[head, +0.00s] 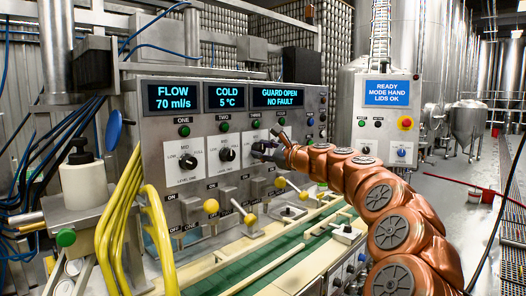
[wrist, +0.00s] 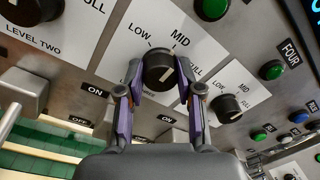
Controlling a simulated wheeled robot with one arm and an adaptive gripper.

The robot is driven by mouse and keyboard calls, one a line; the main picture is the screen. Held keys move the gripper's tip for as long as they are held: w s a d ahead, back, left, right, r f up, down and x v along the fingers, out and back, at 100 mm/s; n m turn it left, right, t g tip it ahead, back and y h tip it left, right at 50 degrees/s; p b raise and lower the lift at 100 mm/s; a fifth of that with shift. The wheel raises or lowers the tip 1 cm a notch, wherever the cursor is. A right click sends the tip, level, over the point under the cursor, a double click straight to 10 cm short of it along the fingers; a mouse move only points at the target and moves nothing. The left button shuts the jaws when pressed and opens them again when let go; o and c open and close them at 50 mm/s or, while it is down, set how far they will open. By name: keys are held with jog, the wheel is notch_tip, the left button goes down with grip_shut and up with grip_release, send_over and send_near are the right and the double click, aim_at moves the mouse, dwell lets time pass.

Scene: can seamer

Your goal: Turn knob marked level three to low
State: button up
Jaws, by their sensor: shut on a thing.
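The level three knob (wrist: 158,68) is a round black dial on a white plate (wrist: 150,18) marked LOW, MID and FULL. The plate's lower name is mostly hidden behind my gripper. My gripper (wrist: 154,82) is shut on this knob, one purple-edged finger on each side. A pale pointer line shows on the knob's face, but I cannot tell for sure which mark it points to. In the head view my gripper (head: 268,152) reaches the panel from the right and mostly covers this knob.
The level two knob (head: 228,155) is close on the left. Another LOW-MID-FULL knob (wrist: 226,106) is close on the right. Yellow-ended levers (head: 211,206) stick out below the panel. Green buttons (head: 224,127) sit above the knobs. Yellow hoses (head: 125,215) stand at the left.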

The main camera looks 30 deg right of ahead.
jog(key=shift+f+b, duration=0.1)
jog(key=shift+b, duration=0.3)
jog(key=n+b, duration=0.5)
jog(key=shift+f, duration=0.2)
jog(key=n+b, duration=0.4)
jog(key=shift+r+n+y+b, duration=0.15)
jog(key=shift+n+b, duration=0.35)
jog(key=shift+n, duration=0.3)
jog(key=shift+r+n+y+b, duration=0.15)
jog(key=shift+n+b, duration=0.3)
jog(key=shift+n, duration=0.35)
jog(key=o, duration=1.2)
jog(key=shift+c, duration=0.2)
jog(key=shift+s, duration=0.15)
